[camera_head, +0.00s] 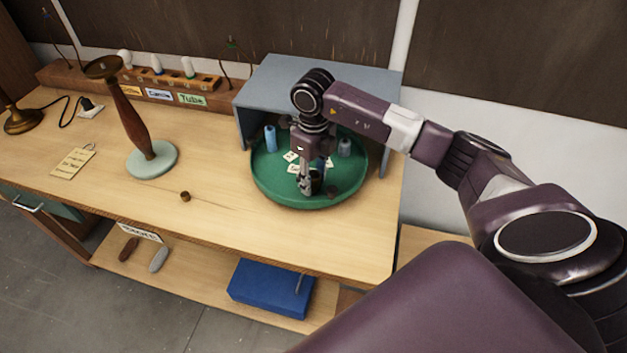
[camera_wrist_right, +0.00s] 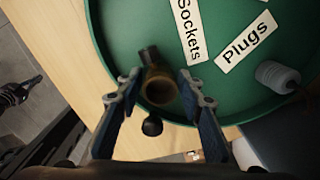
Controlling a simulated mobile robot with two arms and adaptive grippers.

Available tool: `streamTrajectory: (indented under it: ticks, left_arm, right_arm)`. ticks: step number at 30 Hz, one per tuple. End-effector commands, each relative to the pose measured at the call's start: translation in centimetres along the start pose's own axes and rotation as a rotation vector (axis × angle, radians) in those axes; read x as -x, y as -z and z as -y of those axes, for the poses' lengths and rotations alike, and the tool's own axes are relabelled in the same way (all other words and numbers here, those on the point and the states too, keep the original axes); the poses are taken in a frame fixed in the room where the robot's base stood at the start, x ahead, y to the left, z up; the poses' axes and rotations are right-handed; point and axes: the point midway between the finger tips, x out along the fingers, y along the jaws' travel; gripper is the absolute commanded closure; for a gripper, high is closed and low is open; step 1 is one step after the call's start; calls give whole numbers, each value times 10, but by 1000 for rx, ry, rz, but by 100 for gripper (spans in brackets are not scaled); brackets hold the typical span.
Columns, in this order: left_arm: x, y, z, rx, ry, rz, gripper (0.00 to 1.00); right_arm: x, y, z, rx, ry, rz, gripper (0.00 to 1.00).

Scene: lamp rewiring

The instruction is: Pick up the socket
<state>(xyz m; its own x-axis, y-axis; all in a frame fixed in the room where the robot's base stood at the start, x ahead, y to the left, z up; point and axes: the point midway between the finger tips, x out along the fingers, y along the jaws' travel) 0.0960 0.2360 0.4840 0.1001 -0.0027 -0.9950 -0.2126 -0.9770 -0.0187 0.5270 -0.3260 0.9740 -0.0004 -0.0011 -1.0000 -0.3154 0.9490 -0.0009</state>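The socket (camera_wrist_right: 158,85), a brass-brown hollow cylinder with dark ends, is in the green round tray (camera_wrist_right: 115,38) near its rim. My right gripper (camera_wrist_right: 157,88) is over the tray, its two fingers on either side of the socket. They look apart, with a small gap at each side. In the head view the right gripper (camera_head: 308,188) points down at the front of the green tray (camera_head: 275,190) and partly hides what is there. My left gripper is not in view.
A blue-grey hood (camera_head: 320,78) stands over the tray's back. Labels reading Sockets (camera_wrist_right: 190,28) and Plugs (camera_wrist_right: 246,42) lie in the tray, with a grey cylinder (camera_wrist_right: 277,76) beside them. A wooden lamp stand (camera_head: 130,120) is to the left. The front tabletop is mostly clear.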

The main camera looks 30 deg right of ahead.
Motion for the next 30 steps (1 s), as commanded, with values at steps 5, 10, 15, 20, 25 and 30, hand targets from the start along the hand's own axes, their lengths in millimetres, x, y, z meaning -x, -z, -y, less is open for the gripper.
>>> streamTrajectory:
  ticks: [5,10,15,20,25,30]
  left_arm:
    - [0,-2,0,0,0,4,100]
    - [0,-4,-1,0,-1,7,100]
    - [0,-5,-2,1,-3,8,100]
    - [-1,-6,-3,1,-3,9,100]
    - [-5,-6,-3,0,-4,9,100]
    - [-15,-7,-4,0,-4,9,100]
  right_arm:
    - [0,0,0,0,0,0,82]
    - [0,0,0,0,0,1,100]
    - [1,0,0,0,0,1,100]
    - [2,0,0,0,0,2,100]
    - [12,-2,0,0,1,5,100]
    - [38,-3,1,0,2,9,100]
